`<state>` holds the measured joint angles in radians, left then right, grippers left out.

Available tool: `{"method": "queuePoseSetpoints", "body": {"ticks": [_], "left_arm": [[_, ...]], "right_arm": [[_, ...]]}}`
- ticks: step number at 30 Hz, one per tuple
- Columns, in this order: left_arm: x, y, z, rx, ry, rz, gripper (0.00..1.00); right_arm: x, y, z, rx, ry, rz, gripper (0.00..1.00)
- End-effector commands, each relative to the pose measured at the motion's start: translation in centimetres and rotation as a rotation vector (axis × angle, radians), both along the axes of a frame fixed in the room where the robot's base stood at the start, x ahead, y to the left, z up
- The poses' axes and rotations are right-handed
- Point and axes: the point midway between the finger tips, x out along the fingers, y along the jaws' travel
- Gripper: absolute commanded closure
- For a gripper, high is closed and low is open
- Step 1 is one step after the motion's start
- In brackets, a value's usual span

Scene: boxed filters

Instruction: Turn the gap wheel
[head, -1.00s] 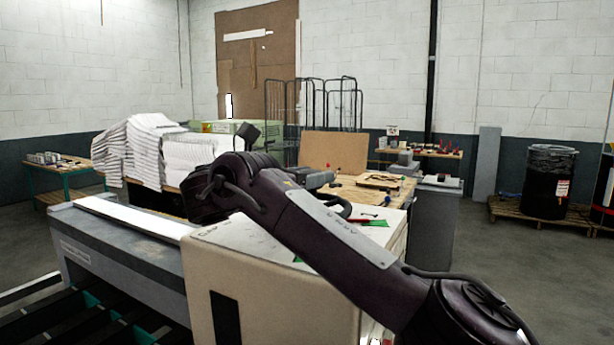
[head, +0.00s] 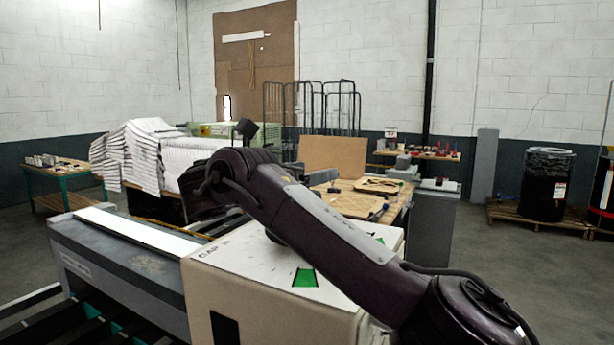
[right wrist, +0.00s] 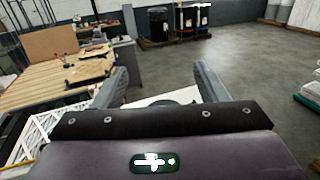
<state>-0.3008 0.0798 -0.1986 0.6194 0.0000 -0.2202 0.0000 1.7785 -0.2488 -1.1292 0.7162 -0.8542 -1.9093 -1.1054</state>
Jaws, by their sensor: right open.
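The cream housing (head: 225,275) of the machine carries a "GAP" label and green marks on its top. A dark rounded part (head: 272,236) shows just under my right arm on this top; it may be the gap wheel, mostly hidden by the arm. In the right wrist view a dark disc (right wrist: 176,102) on a white surface shows low between the fingers, its lower part hidden by the gripper body. My right gripper (right wrist: 161,84) is open, with nothing seen held. Its fingers cannot be made out in the head view. My left gripper is out of view.
A grey machine bed (head: 120,250) adjoins the housing on the left. A wooden table (head: 355,200) with flat pieces stands behind it. White pleated stacks (head: 135,155) stand at the back left. A black drum (head: 545,185) is on a pallet at right, with free floor before it.

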Motion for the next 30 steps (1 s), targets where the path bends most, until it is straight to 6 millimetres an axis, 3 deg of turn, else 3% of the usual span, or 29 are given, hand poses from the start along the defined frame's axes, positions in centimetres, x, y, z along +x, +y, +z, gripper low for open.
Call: {"method": "queuePoseSetpoints", "body": {"ticks": [1,18,24,30], "left_arm": [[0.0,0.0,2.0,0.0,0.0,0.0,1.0],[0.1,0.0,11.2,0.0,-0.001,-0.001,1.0],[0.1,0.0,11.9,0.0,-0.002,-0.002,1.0],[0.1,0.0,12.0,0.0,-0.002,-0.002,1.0]], "right_arm": [[0.0,0.0,2.2,0.0,-0.001,0.0,0.34],[0.0,0.1,12.9,0.0,-0.001,0.001,0.34],[0.0,0.0,14.9,0.001,-0.002,-0.001,0.34],[0.0,0.0,15.4,0.0,0.0,0.0,0.34]]}}
